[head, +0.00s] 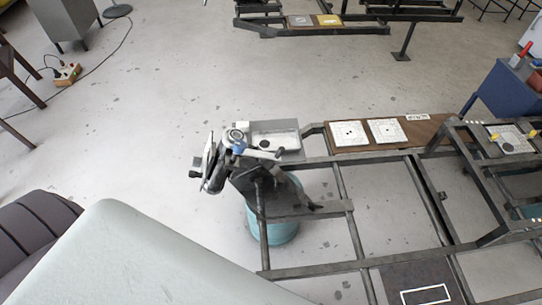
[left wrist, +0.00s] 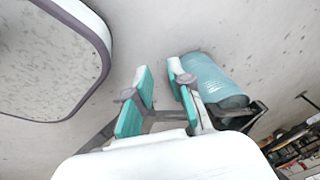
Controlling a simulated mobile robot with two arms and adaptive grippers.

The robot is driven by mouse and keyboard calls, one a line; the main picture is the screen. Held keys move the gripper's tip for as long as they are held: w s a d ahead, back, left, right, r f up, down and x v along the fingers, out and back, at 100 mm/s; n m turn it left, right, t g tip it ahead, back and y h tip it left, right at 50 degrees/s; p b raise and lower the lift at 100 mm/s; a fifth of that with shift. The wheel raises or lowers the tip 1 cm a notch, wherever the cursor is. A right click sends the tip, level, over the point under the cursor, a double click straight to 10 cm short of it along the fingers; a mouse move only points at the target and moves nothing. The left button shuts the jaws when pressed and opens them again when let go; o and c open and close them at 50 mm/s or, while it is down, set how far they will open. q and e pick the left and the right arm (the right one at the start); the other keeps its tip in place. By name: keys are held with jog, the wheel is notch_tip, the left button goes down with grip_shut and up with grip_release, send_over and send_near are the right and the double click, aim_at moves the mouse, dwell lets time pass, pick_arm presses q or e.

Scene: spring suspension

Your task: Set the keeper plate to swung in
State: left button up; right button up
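A spring suspension assembly (head: 237,148) stands at the left end of the dark metal frame in the head view, with a blue-and-white round part on top and several grey metal parts around it. I cannot tell which small part is the keeper plate or how it is set. My left gripper (left wrist: 158,80) shows in the left wrist view with teal finger pads, spread apart and empty. It points down toward bare floor beside a teal drum (left wrist: 216,76). Neither gripper shows in the head view, and my right gripper is in no frame.
The metal frame (head: 345,205) runs to the right, with the teal drum (head: 283,222) beneath its left end. A brown board (head: 430,130) with white plates lies along its back. A blue cabinet (head: 495,98) stands at right. Open floor lies left and behind.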

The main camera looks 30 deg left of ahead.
pick_arm(q)
jog(key=w+a+r+m+t, duration=0.1)
jog(key=w+a+r, duration=0.1)
jog(key=w, duration=0.1)
jog(key=w+a+r+m+t, duration=0.1)
jog(key=w+a+r, duration=0.1)
jog(key=r, duration=0.1)
jog(key=w+a+r+m+t, duration=0.1)
jog(key=w+a+r, duration=0.1)
jog(key=w+r, duration=0.1)
jog(key=shift+w+a+r+m, duration=0.1)
jog(key=shift+w+r+m, duration=0.05)
jog(key=shift+w+m, duration=0.2)
grip_shut()
jog(key=w+r+m+t, duration=0.5)
jog(key=w+r, duration=0.4)
jog(key=r, duration=0.6)
jog(key=w+d+r+m+h, duration=0.1)
jog(key=d+r+m+h, duration=0.1)
jog(key=d+r+m, duration=0.2)
jog(key=w+d+r+m+t+h, duration=0.1)
jog(key=d+r, duration=0.4)
jog(key=r, duration=0.6)
jog(key=d+r+m+h, duration=0.4)
jog(key=d+r+m, duration=0.1)
jog(key=r, duration=0.3)
jog(key=shift+w+d+r+m+t, duration=0.3)
jog(key=shift+w+m, duration=0.1)
jog(key=shift+m, duration=0.45)
